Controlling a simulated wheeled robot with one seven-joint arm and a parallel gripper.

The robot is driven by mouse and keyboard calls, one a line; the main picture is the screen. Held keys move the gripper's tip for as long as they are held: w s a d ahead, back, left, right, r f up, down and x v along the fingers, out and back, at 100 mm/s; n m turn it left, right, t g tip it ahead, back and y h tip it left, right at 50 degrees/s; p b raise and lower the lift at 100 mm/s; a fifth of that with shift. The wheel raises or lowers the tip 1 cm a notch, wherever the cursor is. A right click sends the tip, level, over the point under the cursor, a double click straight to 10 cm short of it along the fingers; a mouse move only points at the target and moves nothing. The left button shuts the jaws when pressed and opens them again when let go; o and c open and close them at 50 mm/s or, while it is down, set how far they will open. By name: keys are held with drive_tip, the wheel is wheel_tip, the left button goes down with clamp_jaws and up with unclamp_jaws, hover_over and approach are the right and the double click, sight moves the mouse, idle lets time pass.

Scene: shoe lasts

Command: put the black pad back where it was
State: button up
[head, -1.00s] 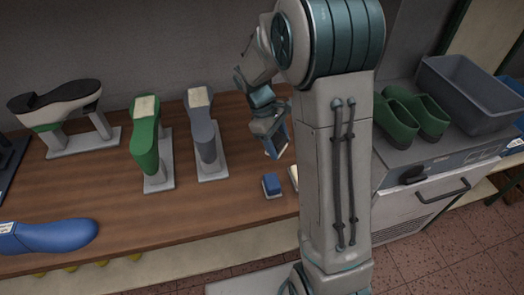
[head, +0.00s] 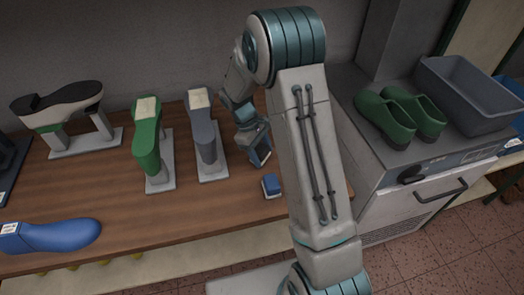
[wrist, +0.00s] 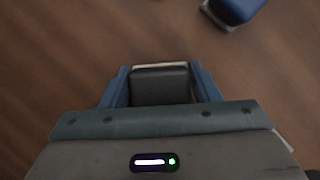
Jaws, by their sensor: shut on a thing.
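My gripper (head: 260,152) hangs above the wooden bench, to the right of the grey last and close to the blue pad. In the wrist view its two blue fingers (wrist: 161,84) are shut on the black pad (wrist: 160,86), one at each side. The pad has a dark top and a pale strip along its far edge.
A blue pad (head: 271,184) lies on the bench (head: 215,205), also in the wrist view (wrist: 235,8). Grey (head: 205,135), green (head: 147,145) and black-soled (head: 60,103) lasts stand on pedestals. A blue last (head: 50,236) lies front left. Green clogs (head: 400,115) and a grey bin (head: 468,92) are right.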

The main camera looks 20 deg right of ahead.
drive_tip(key=shift+f, duration=0.15)
drive_tip(key=o, duration=1)
drive_tip(key=shift+r, duration=0.2)
drive_tip(key=b+v, duration=0.1)
drive_tip(key=v, duration=1)
drive_tip(key=s+d+r+m+t+y, duration=0.1)
drive_tip(key=s+d+r+m+t, duration=0.2)
drive_tip(key=s+r, duration=0.65)
drive_tip(key=shift+s+a+f+m+t+y, duration=0.15)
drive_tip(key=shift+s+m+t+y, duration=0.6)
drive_tip(key=shift+s, duration=1.6)
drive_tip(key=shift+s+d+f+m+t, duration=0.1)
drive_tip(key=shift+s+f+m+t, duration=0.2)
drive_tip(key=shift+s+m, duration=1.5)
drive_tip(key=shift+s+a+f+m+t+y, duration=0.15)
drive_tip(key=shift+s+m+t+y, duration=0.25)
drive_tip(key=shift+s, duration=2.5)
